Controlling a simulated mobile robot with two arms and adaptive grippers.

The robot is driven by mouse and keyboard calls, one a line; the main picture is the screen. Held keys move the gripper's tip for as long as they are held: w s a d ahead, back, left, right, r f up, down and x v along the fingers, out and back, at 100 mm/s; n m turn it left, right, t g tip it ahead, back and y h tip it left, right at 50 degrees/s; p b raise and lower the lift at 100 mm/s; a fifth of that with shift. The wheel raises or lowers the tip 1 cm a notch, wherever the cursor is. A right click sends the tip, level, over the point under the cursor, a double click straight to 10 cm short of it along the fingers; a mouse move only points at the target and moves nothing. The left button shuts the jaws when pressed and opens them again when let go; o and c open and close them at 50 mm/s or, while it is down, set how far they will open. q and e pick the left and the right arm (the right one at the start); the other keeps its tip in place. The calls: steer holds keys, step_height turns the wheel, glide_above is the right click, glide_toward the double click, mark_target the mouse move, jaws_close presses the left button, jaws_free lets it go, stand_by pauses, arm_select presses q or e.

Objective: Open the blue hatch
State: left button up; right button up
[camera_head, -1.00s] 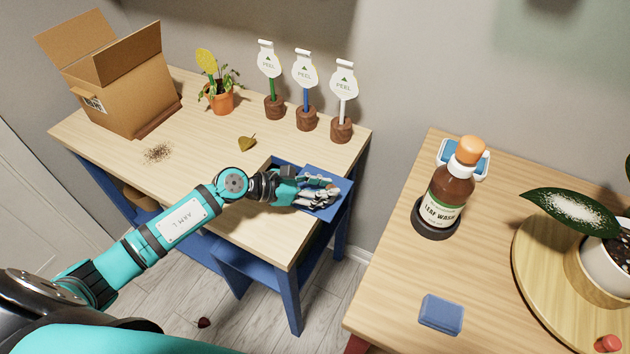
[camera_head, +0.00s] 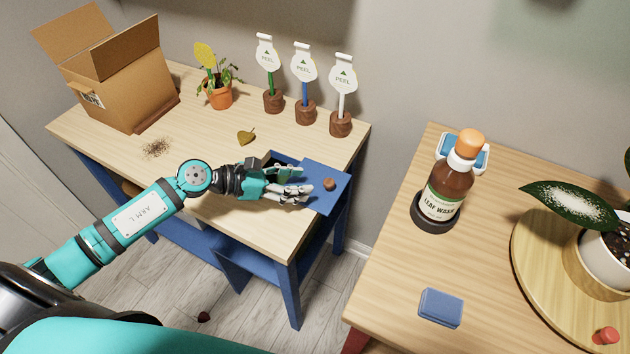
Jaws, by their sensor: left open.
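The blue hatch (camera_head: 331,198) is a flat blue panel with a round brown knob (camera_head: 329,184), at the right end of the left table. A dark gap shows at its left, by a blue edge (camera_head: 285,158), so the opening is at least partly uncovered. My left gripper (camera_head: 305,190) is open and empty, just left of the knob and over the hatch's left part. I see a gap between its fingertips and the knob. The gripper hides part of the opening. My right gripper is not in view.
The wooden table (camera_head: 210,130) holds an open cardboard box (camera_head: 115,80), a potted plant (camera_head: 218,95), several PEEL tags on stands (camera_head: 303,75), a dry leaf (camera_head: 246,137) and spilled soil (camera_head: 156,148). On the right table stand a leaf wash bottle (camera_head: 446,190) and a blue block (camera_head: 441,307).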

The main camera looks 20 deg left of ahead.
arm_select(q)
steer(key=v, duration=0.5)
steer(key=shift+s+a, duration=0.1)
steer(key=shift+s, duration=0.05)
stand_by(0.3)
